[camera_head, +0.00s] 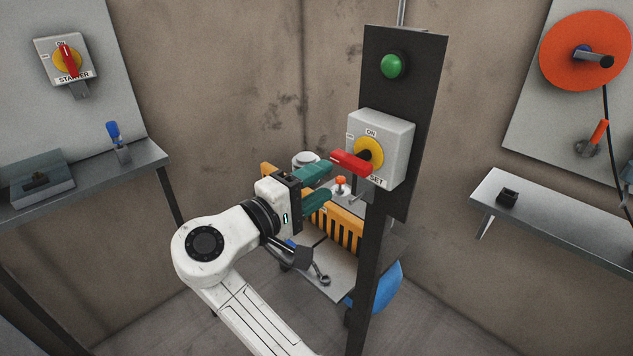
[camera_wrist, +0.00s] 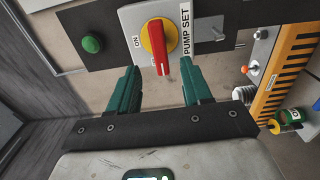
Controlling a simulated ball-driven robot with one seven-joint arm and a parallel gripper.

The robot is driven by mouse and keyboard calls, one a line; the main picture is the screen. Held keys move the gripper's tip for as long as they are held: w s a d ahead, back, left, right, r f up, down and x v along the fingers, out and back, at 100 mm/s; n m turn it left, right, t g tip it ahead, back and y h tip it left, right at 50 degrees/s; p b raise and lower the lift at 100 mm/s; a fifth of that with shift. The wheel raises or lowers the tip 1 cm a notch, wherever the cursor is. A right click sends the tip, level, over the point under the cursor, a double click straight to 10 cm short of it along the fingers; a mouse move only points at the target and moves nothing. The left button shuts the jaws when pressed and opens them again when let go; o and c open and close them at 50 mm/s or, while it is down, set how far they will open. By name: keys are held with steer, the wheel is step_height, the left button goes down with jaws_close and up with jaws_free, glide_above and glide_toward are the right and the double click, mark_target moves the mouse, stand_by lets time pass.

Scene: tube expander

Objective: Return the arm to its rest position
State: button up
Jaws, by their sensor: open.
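My gripper (camera_head: 318,187) has two green fingers. They are spread apart and empty, in front of the grey switch box on the dark post. In the wrist view the gripper (camera_wrist: 160,88) shows a wide gap between its fingers, with the red knob (camera_wrist: 158,50) of the PUMP SET switch beyond it. In the head view the red switch handle (camera_head: 351,163) sits on a yellow disc, close to the upper finger. Whether they touch is unclear in the head view; in the wrist view the fingers look clear of it. My white arm reaches up from the bottom.
The dark post (camera_head: 405,120) carries a green button (camera_head: 393,66). Behind my gripper stands an orange slatted machine (camera_head: 338,226) with a blue part (camera_head: 377,287) below. A STARTER switch (camera_head: 67,60) and grey shelf are left; an orange wheel (camera_head: 585,50) and shelf (camera_head: 550,215) are right.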

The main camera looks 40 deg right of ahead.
steer(key=s+d+f+y, duration=0.1)
steer(key=s+f+y, duration=0.25)
steer(key=f, duration=0.45)
steer(key=s+d+f+t+y, duration=0.1)
steer(key=s+f+y, duration=0.25)
steer(key=f, duration=0.45)
steer(key=s+d+f+y, duration=0.2)
steer(key=s+f, duration=0.2)
steer(key=f, duration=0.4)
steer(key=s+a+f+y, duration=0.4)
steer(key=s+f, duration=0.1)
steer(key=s, duration=0.2)
steer(key=s+a+f+m+y, duration=0.1)
steer(key=s+a+f+y, duration=0.3)
steer(key=s, duration=0.3)
steer(key=shift+s+a+f+g+y, duration=0.3)
steer(key=shift+s+a+f+y, duration=0.15)
steer(key=shift+a, duration=0.2)
